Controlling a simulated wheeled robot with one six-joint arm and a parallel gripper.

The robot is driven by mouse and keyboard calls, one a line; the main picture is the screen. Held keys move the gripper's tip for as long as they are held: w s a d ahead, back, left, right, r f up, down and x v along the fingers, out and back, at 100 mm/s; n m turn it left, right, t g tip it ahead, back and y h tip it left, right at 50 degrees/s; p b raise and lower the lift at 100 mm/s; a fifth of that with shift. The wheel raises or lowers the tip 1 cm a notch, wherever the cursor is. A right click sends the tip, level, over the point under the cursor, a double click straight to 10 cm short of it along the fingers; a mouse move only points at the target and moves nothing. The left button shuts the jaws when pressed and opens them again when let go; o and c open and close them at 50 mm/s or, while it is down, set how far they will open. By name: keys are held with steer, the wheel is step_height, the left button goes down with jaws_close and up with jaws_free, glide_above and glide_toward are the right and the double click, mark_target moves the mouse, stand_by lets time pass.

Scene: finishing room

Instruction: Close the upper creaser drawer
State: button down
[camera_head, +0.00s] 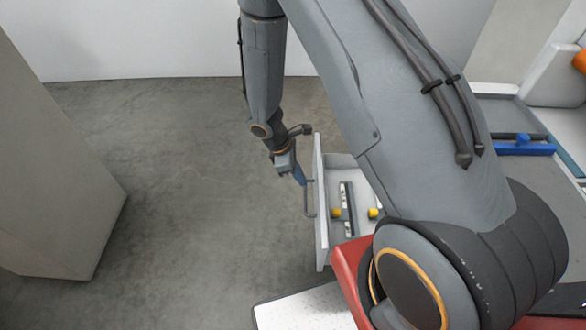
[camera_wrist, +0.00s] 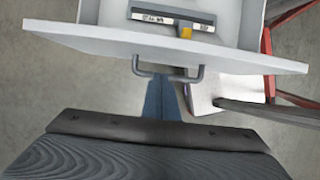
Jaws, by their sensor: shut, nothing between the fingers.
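The upper creaser drawer (camera_head: 319,205) stands pulled out, its white front facing left in the head view. A grey bar handle (camera_head: 307,200) sticks out from that front. My gripper (camera_head: 302,180) is shut and empty, with its blue fingertips at the upper end of the handle in the head view. In the wrist view the drawer front (camera_wrist: 230,55) lies across the top, with the handle (camera_wrist: 168,76) just beyond the shut fingers (camera_wrist: 167,85). I cannot tell whether the fingertips touch the handle or the front.
Inside the drawer lie a dark bar with pale labels (camera_head: 347,208) and two yellow pieces (camera_head: 336,213). A red frame (camera_wrist: 268,50) stands right of the drawer in the wrist view. A beige cabinet (camera_head: 60,160) stands at the left. The grey floor (camera_head: 180,200) between is clear.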

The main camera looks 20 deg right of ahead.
steer(key=shift+s+d+r+p, duration=0.1)
steer(key=shift+s+d+p, duration=0.15)
steer(key=shift+d, duration=0.4)
steer(key=shift+s+d+p, duration=0.15)
steer(key=shift+s+d, duration=0.05)
steer(key=shift+d, duration=0.45)
steer(key=shift+d, duration=0.15)
